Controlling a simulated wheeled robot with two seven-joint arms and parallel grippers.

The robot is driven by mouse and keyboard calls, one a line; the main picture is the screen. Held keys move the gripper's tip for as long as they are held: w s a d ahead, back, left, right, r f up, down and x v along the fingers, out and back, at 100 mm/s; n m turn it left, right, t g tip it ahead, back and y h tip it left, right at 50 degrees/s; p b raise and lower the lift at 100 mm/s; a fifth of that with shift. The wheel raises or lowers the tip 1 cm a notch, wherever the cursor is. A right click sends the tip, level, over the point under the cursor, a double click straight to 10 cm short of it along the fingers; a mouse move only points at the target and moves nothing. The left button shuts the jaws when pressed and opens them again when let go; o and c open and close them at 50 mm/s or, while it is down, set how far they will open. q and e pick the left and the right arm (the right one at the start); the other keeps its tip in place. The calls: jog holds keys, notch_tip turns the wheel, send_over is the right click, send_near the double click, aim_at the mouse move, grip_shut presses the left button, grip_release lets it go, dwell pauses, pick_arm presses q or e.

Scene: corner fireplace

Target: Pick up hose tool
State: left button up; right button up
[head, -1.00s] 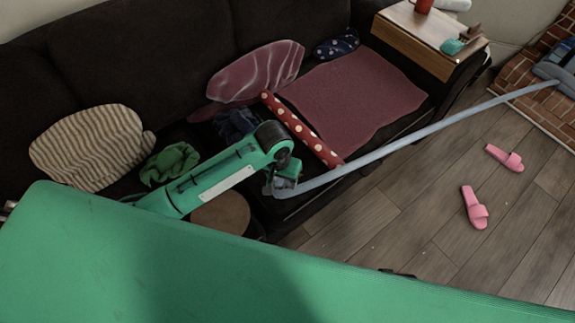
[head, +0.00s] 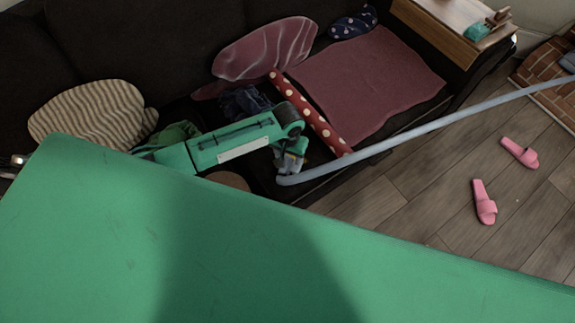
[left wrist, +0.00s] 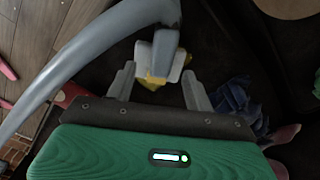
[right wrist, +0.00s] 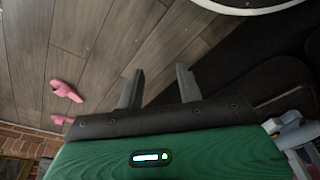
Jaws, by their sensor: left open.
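A long grey-blue hose (head: 400,138) slopes down from the upper right to a bent end beside my left gripper (head: 292,163). In the left wrist view the hose (left wrist: 85,48) curves in from the left. At its end is a pale tool head with yellow parts (left wrist: 158,60), centred just ahead of the fingertips of my left gripper (left wrist: 158,78). The left fingers are apart, one on each side of the tool head's line, with nothing clamped. My right gripper (right wrist: 160,78) is open and empty above the floor. It is not seen in the head view.
A dark sofa (head: 130,45) holds a striped cushion (head: 92,112), a red polka-dot roll (head: 310,112) and a dark red blanket (head: 370,85). Pink slippers (head: 484,202) lie on the open wood floor at right. A side table (head: 437,30) stands behind.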

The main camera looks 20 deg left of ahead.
aim_at(287, 160)
pick_arm(q)
notch_tip(287, 160, down, 4)
jog(key=shift+w+r+b, duration=0.1)
jog(key=shift+b, duration=0.25)
jog(key=shift+f, duration=0.3)
pick_arm(e)
jog(key=shift+w+r, duration=0.2)
jog(key=shift+r, duration=0.7)
pick_arm(q)
jog(key=shift+c, duration=0.4)
grip_shut()
jog(key=shift+r, duration=0.1)
